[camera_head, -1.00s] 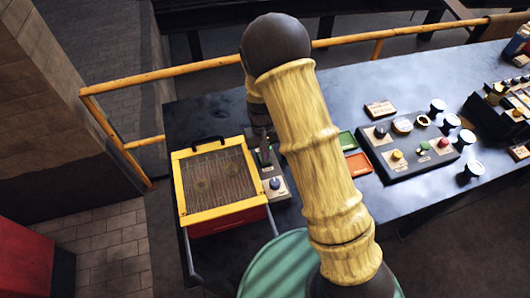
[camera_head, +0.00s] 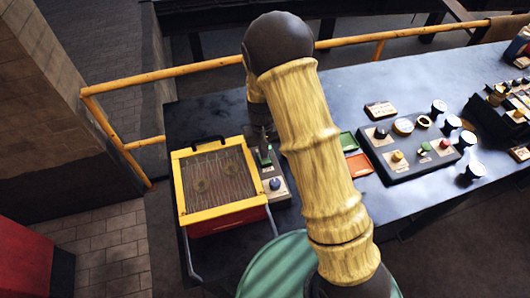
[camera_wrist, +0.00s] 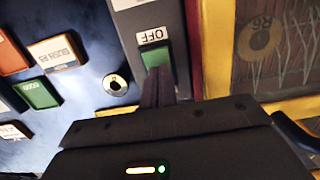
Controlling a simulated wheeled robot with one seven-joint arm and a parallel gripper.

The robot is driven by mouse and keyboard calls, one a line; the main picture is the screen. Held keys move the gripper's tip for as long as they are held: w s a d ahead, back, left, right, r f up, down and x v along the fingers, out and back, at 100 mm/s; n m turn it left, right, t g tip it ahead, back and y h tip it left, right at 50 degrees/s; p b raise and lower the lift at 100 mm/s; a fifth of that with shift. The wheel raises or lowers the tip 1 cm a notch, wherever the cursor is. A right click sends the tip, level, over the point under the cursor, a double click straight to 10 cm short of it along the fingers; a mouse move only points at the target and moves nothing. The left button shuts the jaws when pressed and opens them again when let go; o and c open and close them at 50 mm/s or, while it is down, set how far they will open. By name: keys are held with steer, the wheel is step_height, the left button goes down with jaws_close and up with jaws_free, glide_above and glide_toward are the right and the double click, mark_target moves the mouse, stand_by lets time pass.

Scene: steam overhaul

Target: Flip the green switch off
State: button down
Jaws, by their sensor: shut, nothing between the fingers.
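The green switch (camera_wrist: 153,57) sits on a narrow grey panel (camera_head: 279,189), below a white label reading OFF (camera_wrist: 152,36) in the wrist view. It shows as a small green patch (camera_head: 265,156) in the head view, just right of the yellow-framed box. My gripper (camera_wrist: 158,72) is shut and empty, its fingertips at the lower edge of the switch in the wrist view. I cannot tell whether they touch it. The fingers hide part of the switch, and its tilt is unclear. In the head view my arm covers much of the area around the gripper (camera_head: 264,143).
The yellow-framed box (camera_head: 180,190) with a mesh top and black handle stands close left of the panel. Green (camera_head: 347,140) and orange (camera_head: 359,164) tiles and a dark control board (camera_head: 407,170) lie to the right.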

steer(key=shift+w+r, duration=0.1)
steer(key=shift+r, duration=0.05)
steer(key=r+p, duration=0.3)
steer(key=r, duration=0.1)
steer(key=shift+w, duration=0.35)
steer(key=shift+w+a+r, duration=0.1)
steer(key=shift+w+r, duration=0.05)
steer(key=shift+r, duration=0.1)
step_height(320, 180, up, 9)
steer(key=w+b, duration=0.1)
steer(key=b, duration=0.1)
steer(key=shift+w+a, duration=0.15)
steer(key=shift+w, duration=0.05)
